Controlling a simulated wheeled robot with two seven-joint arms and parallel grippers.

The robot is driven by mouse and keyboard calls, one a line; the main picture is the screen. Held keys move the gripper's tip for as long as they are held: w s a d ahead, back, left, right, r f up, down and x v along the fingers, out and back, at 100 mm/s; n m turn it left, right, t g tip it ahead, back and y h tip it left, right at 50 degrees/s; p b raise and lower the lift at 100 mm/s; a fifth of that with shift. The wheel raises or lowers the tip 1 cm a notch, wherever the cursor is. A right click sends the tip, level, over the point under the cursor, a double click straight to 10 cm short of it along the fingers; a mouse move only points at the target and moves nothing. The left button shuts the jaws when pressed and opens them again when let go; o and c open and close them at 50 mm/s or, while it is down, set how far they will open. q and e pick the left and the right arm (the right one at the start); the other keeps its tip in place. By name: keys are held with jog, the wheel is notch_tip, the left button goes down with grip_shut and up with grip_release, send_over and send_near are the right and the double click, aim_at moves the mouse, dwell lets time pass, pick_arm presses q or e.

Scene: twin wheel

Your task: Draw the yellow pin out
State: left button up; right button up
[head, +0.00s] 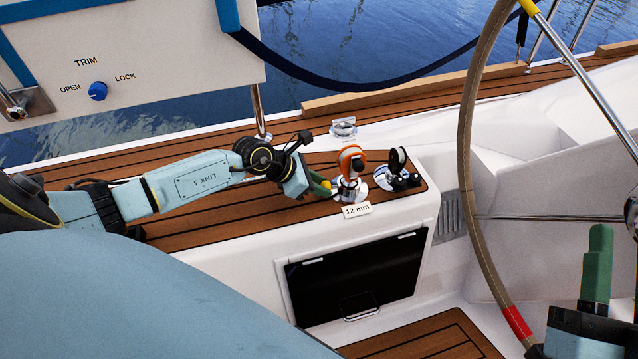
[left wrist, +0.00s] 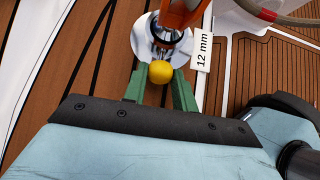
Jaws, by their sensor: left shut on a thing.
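The yellow pin (left wrist: 160,72) shows as a round yellow knob between the green fingertips of my left gripper (left wrist: 159,90) in the left wrist view. In the head view the yellow knob (head: 326,184) is small, at the tip of my left gripper (head: 322,188), just left of the orange fitting (head: 350,160). The left gripper is shut on the pin.
A label "12 mm" (head: 357,211) lies in front of the orange fitting. A second fitting with black parts (head: 397,165) stands to its right. A steering wheel (head: 466,150) rises further right. A white panel with a blue trim knob (head: 98,91) hangs at upper left.

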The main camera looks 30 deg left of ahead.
pick_arm(q)
grip_shut()
